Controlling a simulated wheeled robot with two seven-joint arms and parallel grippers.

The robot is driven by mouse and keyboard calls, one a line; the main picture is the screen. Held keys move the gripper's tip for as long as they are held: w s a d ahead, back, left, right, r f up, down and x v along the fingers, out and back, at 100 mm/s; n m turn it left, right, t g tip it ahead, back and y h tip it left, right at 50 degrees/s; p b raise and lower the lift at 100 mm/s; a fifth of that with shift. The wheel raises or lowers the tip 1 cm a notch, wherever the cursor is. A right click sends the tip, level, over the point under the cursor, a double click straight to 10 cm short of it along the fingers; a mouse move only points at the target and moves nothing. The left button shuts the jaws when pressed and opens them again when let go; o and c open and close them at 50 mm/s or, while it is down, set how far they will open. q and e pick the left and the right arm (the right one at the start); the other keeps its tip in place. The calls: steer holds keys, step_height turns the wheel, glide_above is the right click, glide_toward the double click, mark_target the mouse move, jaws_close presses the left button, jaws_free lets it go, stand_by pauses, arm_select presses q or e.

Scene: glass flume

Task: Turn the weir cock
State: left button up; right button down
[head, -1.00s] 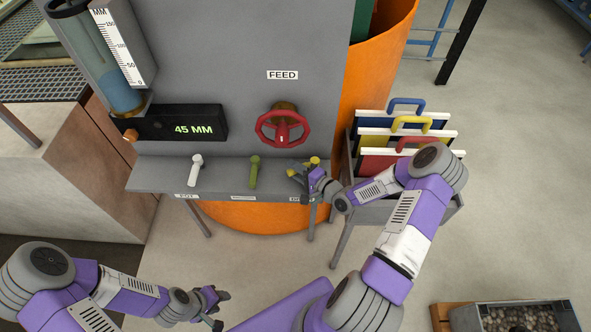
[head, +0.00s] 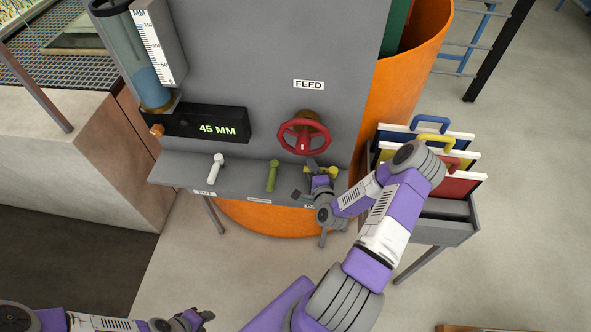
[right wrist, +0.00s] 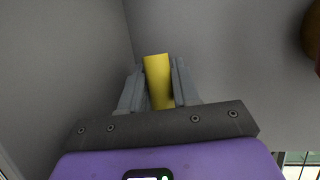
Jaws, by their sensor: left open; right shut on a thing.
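Three cocks stand along the grey shelf (head: 236,180) under the panel: a white one (head: 215,168), a green one (head: 272,175) and a yellow one (head: 333,172). The labels below them are too small to read, so I cannot tell which is the weir cock. My right gripper (head: 320,174) is at the yellow cock and hides much of it. In the right wrist view its fingers are shut on the yellow handle (right wrist: 158,82), one on each side. My left gripper (head: 205,316) is open and empty, low over the floor near the bottom edge.
A red FEED handwheel (head: 303,136) sits just above my right gripper. A display (head: 217,129) reads 45 MM beside a water gauge (head: 150,85). A rack of coloured panels (head: 455,210) stands close to the right of my right arm.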

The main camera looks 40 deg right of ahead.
steer(key=c, duration=0.9)
jaws_free()
steer(key=shift+s, duration=0.1)
steer(key=v, duration=0.7)
steer(key=shift+s+a+r+b, duration=0.1)
steer(key=shift+s+b, duration=0.05)
steer(key=shift+b, duration=0.15)
